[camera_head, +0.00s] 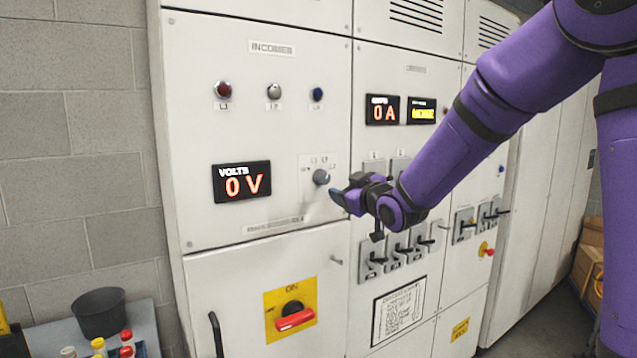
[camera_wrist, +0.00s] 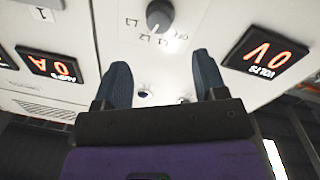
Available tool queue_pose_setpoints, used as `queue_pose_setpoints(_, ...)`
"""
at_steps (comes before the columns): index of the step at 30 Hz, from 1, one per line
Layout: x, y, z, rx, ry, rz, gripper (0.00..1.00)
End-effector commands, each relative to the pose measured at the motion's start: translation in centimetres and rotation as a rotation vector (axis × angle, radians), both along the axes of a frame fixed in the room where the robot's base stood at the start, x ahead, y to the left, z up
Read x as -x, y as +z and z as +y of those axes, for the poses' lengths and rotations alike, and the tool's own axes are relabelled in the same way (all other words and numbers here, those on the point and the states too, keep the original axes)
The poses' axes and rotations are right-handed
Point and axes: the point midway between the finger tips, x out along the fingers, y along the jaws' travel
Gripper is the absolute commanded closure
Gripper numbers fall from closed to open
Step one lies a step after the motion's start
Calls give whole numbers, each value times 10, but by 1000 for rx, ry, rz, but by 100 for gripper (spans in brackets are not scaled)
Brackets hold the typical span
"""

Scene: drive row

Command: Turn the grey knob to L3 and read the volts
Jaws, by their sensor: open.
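The grey knob (camera_head: 321,177) is on the upper panel of the incomer cabinet, with small labels around it that are too small to read surely. It also shows in the upside-down wrist view (camera_wrist: 160,15) at the top edge, where I cannot tell which label it points to. The volts display (camera_head: 241,183) left of it reads 0 V, and it shows upside down in the wrist view (camera_wrist: 264,50). My gripper (camera_head: 341,199) is open and empty, just right of and below the knob. In the wrist view its fingers (camera_wrist: 162,70) are apart and clear of the knob.
Three indicator lamps (camera_head: 274,91) sit above. A red rotary handle on a yellow plate (camera_head: 290,311) is below. An ammeter (camera_head: 383,110) reads 0 A on the neighbouring cabinet, above grey switches (camera_head: 397,249). A dark bucket (camera_head: 101,312) stands at lower left.

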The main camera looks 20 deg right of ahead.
Motion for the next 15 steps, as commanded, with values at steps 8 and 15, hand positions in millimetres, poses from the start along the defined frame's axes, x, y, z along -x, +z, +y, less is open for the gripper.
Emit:
queue_pose_setpoints(8, -38, 0, 10, -1, 1, 0, 35)
queue_pose_setpoints(15, -77, -1, 19, -2, -1, 2, 35)
